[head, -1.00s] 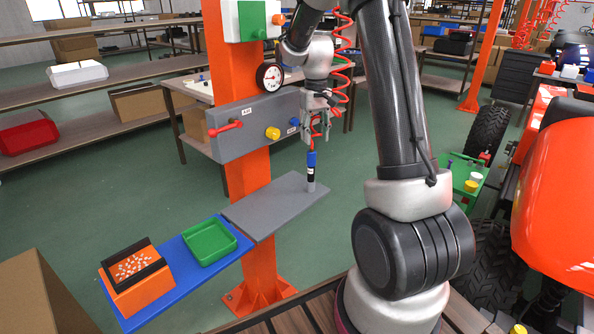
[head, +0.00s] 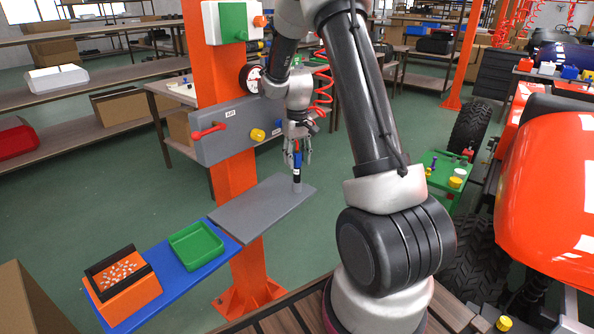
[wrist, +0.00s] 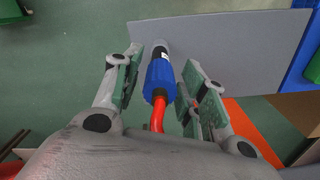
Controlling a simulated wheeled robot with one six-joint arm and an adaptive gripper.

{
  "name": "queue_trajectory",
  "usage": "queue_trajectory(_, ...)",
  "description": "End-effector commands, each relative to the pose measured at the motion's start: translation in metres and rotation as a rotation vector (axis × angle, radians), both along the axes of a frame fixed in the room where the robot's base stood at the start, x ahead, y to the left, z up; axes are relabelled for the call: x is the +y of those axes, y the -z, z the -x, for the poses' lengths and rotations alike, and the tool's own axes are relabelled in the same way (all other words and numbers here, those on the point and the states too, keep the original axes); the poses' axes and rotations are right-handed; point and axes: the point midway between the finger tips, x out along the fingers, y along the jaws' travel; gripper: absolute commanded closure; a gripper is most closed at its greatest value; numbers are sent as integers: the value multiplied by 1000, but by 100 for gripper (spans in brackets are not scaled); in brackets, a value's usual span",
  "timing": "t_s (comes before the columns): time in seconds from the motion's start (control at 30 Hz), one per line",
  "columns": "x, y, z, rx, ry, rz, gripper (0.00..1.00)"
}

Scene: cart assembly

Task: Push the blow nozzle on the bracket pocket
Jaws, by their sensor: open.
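The blow nozzle (head: 297,166) is a blue and black cylinder with a pale label. It stands upright near the right end of the grey bracket shelf (head: 250,212). In the wrist view the nozzle (wrist: 160,77) points away from me, with its red hose at the near end. Its far end meets a small grey piece at the shelf (wrist: 215,40); how deep it sits there is hidden. My gripper (head: 297,154) is open above and around the upper nozzle. In the wrist view its fingers (wrist: 162,72) are on both sides, with a visible gap to the nozzle.
An orange post (head: 235,183) carries a grey panel (head: 222,150) with a red handle and a yellow knob, close behind my gripper. A green tray (head: 196,246) and an orange box (head: 124,290) sit on a blue shelf at left. An orange vehicle (head: 550,190) stands at right.

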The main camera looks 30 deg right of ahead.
Motion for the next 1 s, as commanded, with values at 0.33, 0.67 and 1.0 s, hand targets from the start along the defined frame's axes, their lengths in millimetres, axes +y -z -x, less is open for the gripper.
queue_trajectory(0.33, 0, 0, 0, -1, 0, 0, 84)
queue_trajectory(0.67, 0, -13, -1, -5, 0, 1, 99)
queue_trajectory(1.0, 0, -52, -1, -3, 0, 0, 99)
